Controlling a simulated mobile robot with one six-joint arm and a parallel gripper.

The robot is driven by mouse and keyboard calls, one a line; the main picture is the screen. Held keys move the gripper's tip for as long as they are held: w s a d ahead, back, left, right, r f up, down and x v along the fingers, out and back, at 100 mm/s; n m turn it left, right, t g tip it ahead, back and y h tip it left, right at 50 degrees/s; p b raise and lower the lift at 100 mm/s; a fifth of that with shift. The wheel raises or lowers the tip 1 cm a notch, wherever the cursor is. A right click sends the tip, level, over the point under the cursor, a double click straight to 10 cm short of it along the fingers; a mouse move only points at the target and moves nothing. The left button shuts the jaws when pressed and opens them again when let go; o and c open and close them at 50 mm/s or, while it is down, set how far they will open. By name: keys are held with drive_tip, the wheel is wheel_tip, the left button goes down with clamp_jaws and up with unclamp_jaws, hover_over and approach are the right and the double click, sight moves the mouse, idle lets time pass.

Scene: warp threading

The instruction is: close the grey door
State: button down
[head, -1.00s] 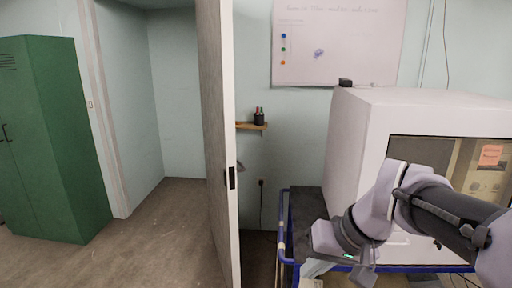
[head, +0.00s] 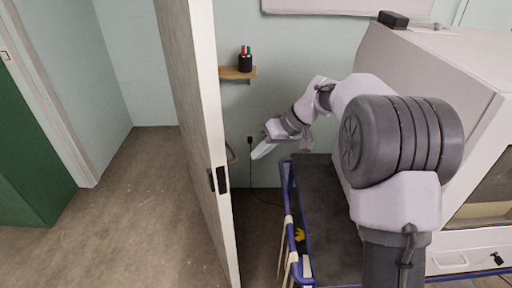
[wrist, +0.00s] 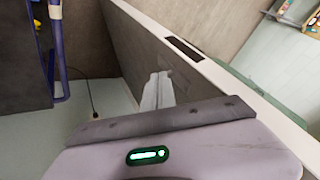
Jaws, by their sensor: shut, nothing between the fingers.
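The grey door (head: 190,90) stands open, its pale free edge toward me, with a dark latch plate (head: 222,180) on that edge. A handle (head: 231,153) sticks out on its right side. My gripper (head: 258,152) is shut and empty, to the right of the door near the handle. In the wrist view the shut fingers (wrist: 157,90) point at the door's face (wrist: 145,45), and the latch plate (wrist: 184,48) shows just past them. I cannot tell whether the fingertips touch the door. The doorway lies left of the door.
A blue-framed cart (head: 287,195) stands close right of the door, beside a big white machine (head: 430,75). A small shelf (head: 238,73) with a pen cup (head: 245,62) is on the wall behind. A green cabinet (head: 30,150) stands at left. The floor left of the door is clear.

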drive_tip(key=a+f+b, duration=0.3)
drive_tip(key=a+f, duration=0.2)
drive_tip(key=a, duration=0.2)
drive_tip(key=shift+s+a+r, duration=0.1)
drive_tip(key=shift+a, duration=0.05)
